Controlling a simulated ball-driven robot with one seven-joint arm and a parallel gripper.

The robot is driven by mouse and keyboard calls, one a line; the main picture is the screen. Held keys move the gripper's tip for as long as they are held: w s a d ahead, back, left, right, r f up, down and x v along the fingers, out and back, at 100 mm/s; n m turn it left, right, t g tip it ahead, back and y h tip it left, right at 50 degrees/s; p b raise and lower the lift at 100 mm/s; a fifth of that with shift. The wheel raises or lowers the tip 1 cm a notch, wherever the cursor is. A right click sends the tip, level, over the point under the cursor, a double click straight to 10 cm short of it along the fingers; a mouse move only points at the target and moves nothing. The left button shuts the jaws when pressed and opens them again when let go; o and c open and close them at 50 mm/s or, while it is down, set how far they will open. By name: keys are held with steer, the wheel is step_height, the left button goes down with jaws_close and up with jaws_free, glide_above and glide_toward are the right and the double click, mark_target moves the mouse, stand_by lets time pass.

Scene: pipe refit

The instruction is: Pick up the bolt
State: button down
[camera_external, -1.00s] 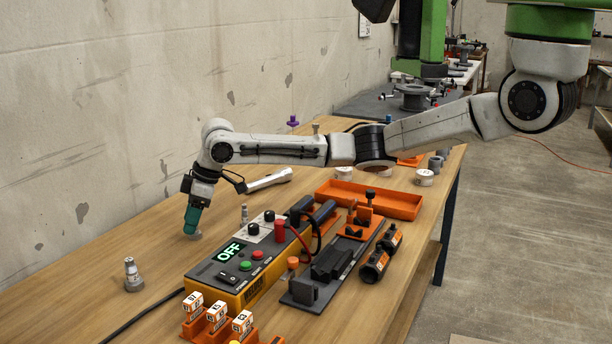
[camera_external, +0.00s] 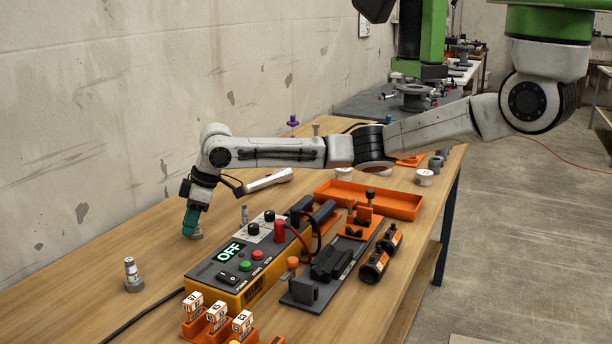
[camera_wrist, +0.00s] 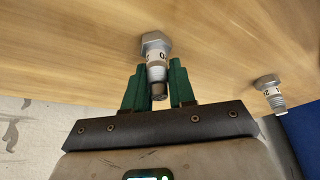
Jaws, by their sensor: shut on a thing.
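A grey bolt (camera_wrist: 155,55) with a hex head and a white label stands between the two green fingers of my gripper (camera_wrist: 160,88) in the wrist view. The fingers are shut on its shank, and its head points to the wood tabletop. In the external view, my gripper (camera_external: 191,222) points down at the table at the left, and a small part of the bolt (camera_external: 197,235) shows under the fingertips. I cannot tell whether its head is touching the table. A second, similar bolt (camera_external: 132,275) stands upright nearer the camera; it also shows in the wrist view (camera_wrist: 268,92).
An orange-and-black control box (camera_external: 227,278) reading OFF stands right of my gripper. Labelled orange blocks (camera_external: 215,325) stand at the front. The wall runs close along the table's left side.

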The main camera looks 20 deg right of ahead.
stand_by(0.3)
steer(key=shift+r, duration=0.3)
step_height(320, 180, up, 2)
steer(key=shift+r, duration=0.25)
steer(key=s+d+r+p, duration=0.1)
steer(key=s+d+r, duration=0.7)
steer(key=s+r, duration=0.2)
steer(key=shift+s+d+p, duration=0.3)
steer(key=shift+s, duration=0.25)
